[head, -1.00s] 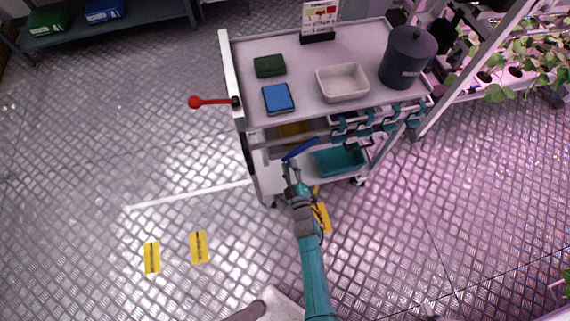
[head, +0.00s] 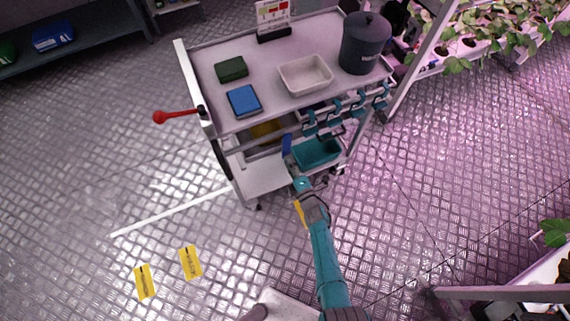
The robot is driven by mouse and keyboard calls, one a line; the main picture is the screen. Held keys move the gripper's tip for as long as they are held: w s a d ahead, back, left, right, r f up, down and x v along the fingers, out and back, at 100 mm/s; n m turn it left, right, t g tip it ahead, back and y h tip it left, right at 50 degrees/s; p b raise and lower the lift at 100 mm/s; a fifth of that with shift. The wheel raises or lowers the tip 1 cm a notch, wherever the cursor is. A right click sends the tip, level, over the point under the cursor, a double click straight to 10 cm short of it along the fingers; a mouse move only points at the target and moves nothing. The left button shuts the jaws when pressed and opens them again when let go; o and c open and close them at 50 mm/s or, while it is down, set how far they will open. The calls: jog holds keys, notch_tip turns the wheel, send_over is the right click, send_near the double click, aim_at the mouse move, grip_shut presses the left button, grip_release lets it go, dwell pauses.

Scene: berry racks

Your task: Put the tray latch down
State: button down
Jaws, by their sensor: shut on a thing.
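My gripper (head: 298,181) is in front of the cart's lower level, seen from above and behind. It appears shut on a narrow blue piece (head: 287,145), which stands nearly upright beyond the fingers. The fingertips are too small to make out. A red lever with a round knob (head: 161,117) sticks out nearly level from the cart's left side, well away from my gripper. I cannot tell whether the blue piece or the red lever is the tray latch.
The cart's top (head: 275,65) holds a green block (head: 231,69), a blue block (head: 244,100), a white tray (head: 305,75) and a dark lidded pot (head: 365,44). Teal clips hang on its front rail. A teal bin (head: 317,153) sits below.

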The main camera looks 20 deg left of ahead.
jog(key=shift+w+d, duration=0.2)
dwell(0.4)
jog(key=c, duration=0.9)
grip_release()
jog(key=v, duration=1.2)
